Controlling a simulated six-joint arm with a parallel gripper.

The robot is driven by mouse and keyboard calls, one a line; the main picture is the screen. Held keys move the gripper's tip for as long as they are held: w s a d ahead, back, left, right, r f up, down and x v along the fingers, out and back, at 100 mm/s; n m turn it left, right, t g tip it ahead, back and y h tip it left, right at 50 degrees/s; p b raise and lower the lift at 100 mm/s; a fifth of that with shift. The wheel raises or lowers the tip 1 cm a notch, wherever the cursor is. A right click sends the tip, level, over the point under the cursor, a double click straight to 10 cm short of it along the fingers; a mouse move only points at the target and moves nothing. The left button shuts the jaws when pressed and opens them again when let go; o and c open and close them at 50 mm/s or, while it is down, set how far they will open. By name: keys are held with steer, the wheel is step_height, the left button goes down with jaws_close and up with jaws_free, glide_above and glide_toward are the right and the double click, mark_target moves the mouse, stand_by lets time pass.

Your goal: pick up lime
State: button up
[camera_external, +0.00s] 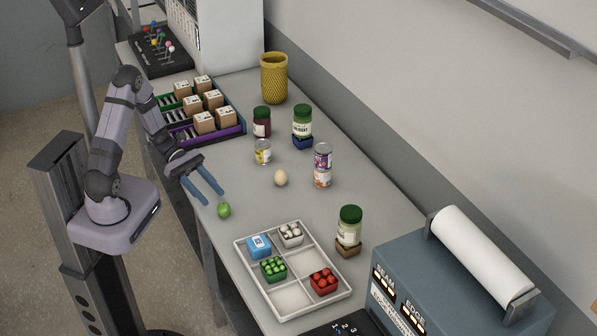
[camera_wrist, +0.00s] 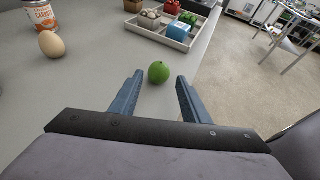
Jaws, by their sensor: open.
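The lime (camera_external: 224,210) is a small green fruit on the grey table near its left edge in the external view. In the wrist view the lime (camera_wrist: 159,72) lies just beyond my fingertips, roughly centred between them. My gripper (camera_external: 207,192) is open and empty, with its two blue fingers pointing toward the lime. In the wrist view my gripper (camera_wrist: 160,80) shows a finger on each side, apart from the lime. Nothing hides the lime.
An egg (camera_external: 280,177) and a can (camera_external: 322,165) stand to the right of the lime. A white divided tray (camera_external: 240,246) holding small boxes is nearby in front. The table edge runs close beside the lime. Jars (camera_external: 262,121) stand farther back.

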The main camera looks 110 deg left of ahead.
mark_target(224, 209)
steer(key=shift+p+x, duration=0.55)
steer(key=shift+x, duration=1.05)
steer(key=shift+p+x, duration=0.55)
steer(key=shift+x, duration=1.55)
steer(key=shift+s+a, duration=0.1)
steer(key=c, duration=0.8)
